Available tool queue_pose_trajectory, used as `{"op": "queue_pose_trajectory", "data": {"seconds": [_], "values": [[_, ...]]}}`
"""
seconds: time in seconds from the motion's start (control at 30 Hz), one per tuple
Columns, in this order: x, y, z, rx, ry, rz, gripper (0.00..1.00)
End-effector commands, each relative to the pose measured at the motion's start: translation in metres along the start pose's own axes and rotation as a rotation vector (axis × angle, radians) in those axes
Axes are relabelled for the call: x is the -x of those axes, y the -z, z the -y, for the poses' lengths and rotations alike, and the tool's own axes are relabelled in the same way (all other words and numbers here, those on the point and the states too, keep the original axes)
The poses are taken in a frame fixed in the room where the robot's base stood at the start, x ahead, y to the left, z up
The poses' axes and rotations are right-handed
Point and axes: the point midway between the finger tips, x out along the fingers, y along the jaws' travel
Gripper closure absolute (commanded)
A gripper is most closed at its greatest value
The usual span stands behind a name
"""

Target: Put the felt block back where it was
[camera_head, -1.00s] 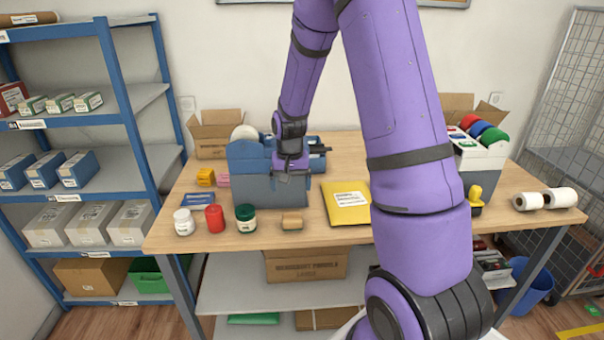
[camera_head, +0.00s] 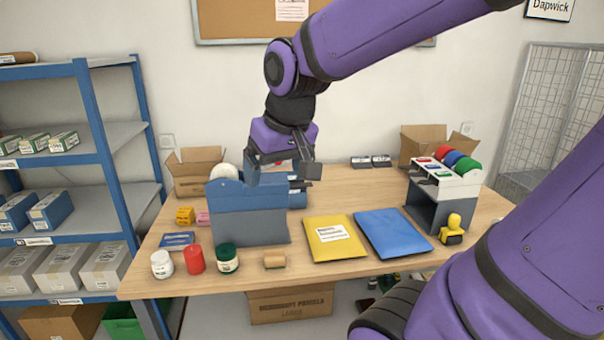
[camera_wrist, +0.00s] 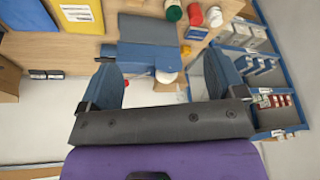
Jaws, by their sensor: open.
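A small tan block (camera_head: 274,260), which may be the felt block though its material is unclear, lies near the table's front edge. My gripper (camera_head: 281,176) is open, high above the table near the blue-grey holder (camera_head: 248,226). In the wrist view the gripper (camera_wrist: 158,62) has nothing between its fingers; the holder (camera_wrist: 150,28) and a white roll (camera_wrist: 167,77) lie below it. The tan block does not show in the wrist view.
A yellow envelope (camera_head: 334,238) and a blue one (camera_head: 392,232) lie to the right. A yellow-handled stamp (camera_head: 452,231) and a grey rack (camera_head: 440,206) stand further right. Cardboard boxes (camera_head: 196,172) stand behind.

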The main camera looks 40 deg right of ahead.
Motion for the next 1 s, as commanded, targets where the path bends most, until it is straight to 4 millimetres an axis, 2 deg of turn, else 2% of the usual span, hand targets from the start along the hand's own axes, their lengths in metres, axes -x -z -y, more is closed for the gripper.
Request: {"op": "queue_pose_trajectory", "data": {"seconds": [0.03,0.2,0.4,1.0], "values": [[0.012,-0.012,0.003,0.023,0.007,-0.025,0.11],[0.037,-0.046,0.007,0.088,0.022,-0.076,0.11],[0.050,-0.069,0.008,0.132,0.031,-0.108,0.11],[0.051,-0.073,0.008,0.140,0.032,-0.112,0.11]]}}
